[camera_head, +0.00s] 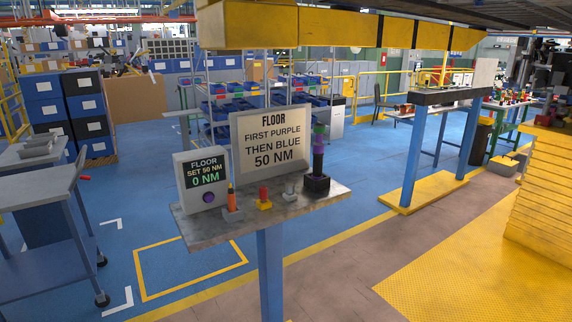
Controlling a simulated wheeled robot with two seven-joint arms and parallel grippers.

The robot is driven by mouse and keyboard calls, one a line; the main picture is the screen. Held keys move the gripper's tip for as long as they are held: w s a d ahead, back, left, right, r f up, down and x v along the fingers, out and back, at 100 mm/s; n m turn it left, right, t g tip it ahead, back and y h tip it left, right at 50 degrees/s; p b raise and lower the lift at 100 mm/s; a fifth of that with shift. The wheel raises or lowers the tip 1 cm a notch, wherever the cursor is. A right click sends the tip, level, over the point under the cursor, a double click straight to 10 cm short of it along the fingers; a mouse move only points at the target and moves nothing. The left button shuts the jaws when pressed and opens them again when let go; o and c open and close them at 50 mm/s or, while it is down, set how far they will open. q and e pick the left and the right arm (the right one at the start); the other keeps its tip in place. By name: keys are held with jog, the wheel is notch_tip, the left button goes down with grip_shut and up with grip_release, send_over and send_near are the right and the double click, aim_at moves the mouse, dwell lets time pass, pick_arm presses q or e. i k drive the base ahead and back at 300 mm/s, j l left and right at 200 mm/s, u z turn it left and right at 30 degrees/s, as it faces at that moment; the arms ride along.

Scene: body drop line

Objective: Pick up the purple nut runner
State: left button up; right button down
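The purple nut runner (318,148) stands upright in a dark block holder (317,185) at the right end of a small grey stand top (262,215). Its upper part is purple with some green, and its lower part is dark. Neither of my grippers is in view.
A sign (271,140) reads "FLOOR FIRST PURPLE THEN BLUE 50 NM". Orange (231,198), red-and-yellow (264,198) and grey (290,190) items stand between. A yellow beam (340,27) hangs above. Open floor lies right.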

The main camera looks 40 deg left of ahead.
aim_at(319, 129)
jog(key=i+l+u, duration=0.15)
jog(key=u, duration=0.3)
jog(key=i+l+u, duration=0.2)
jog(key=u, duration=0.25)
jog(key=i+l+u, duration=0.15)
jog(key=l+u, duration=0.25)
jog(key=j, duration=0.15)
